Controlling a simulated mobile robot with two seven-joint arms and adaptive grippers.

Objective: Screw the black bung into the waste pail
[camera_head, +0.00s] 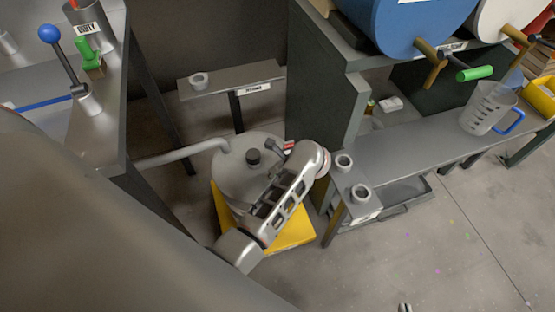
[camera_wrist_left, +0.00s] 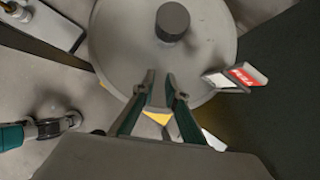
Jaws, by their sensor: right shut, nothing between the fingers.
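The waste pail (camera_head: 229,170) is a grey round drum standing on a yellow base. The black bung (camera_head: 253,156) stands upright on its top; how deep it sits cannot be told. In the left wrist view the bung (camera_wrist_left: 173,21) rises from the grey lid (camera_wrist_left: 120,45). My left gripper (camera_wrist_left: 160,76) is open and empty over the lid, with its fingertips just short of the bung.
A red and white tag (camera_wrist_left: 243,75) stands beside the lid. A grey pipe (camera_head: 182,154) reaches the pail from the left. A small shelf (camera_head: 215,85) is behind. The bench (camera_head: 425,140) at right holds cups and a clear jug (camera_head: 487,108).

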